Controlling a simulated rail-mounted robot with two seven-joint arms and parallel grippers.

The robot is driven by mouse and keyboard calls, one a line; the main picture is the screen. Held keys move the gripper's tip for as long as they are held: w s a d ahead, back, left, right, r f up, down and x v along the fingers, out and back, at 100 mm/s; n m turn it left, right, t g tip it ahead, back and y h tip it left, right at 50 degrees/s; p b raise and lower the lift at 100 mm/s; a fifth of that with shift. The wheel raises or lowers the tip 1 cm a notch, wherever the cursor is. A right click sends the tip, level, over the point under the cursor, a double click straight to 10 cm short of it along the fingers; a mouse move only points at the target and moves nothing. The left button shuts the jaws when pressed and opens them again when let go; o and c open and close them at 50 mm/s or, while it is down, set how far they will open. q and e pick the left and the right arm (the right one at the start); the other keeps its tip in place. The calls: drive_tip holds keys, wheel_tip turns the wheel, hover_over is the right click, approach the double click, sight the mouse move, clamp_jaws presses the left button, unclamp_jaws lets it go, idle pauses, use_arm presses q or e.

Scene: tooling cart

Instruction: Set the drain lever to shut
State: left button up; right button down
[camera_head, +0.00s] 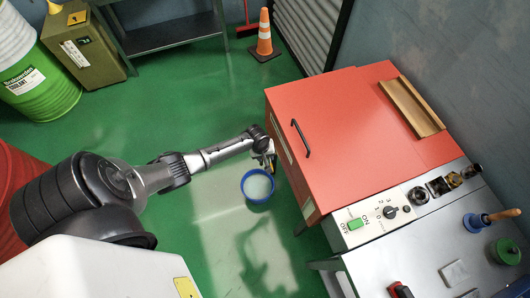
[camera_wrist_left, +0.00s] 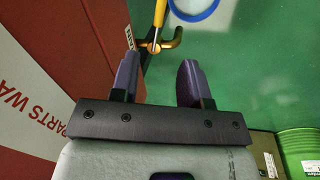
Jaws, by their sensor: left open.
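In the left wrist view, the yellow drain lever (camera_wrist_left: 158,20) runs up from a brass valve and pipe (camera_wrist_left: 171,43) on the side of the red parts washer (camera_wrist_left: 60,50). My left gripper (camera_wrist_left: 157,62) is open and empty, with its two dark purple fingers pointing toward the valve. The lever's lower end and the valve show in line with the gap between the fingertips; I cannot tell how far apart they are in depth. In the head view, my left gripper (camera_head: 265,154) is beside the washer's left side and largely hides the lever. My right gripper is not in view.
A blue-rimmed bucket (camera_head: 257,203) stands on the green floor below the valve. The washer's red lid (camera_head: 345,125) is closed. A grey bench (camera_head: 420,250) with tools is at the right. A cone (camera_head: 264,35) and a green drum (camera_head: 45,90) stand farther back.

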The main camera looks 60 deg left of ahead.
use_arm(q)
drive_tip(key=shift+r, duration=0.4)
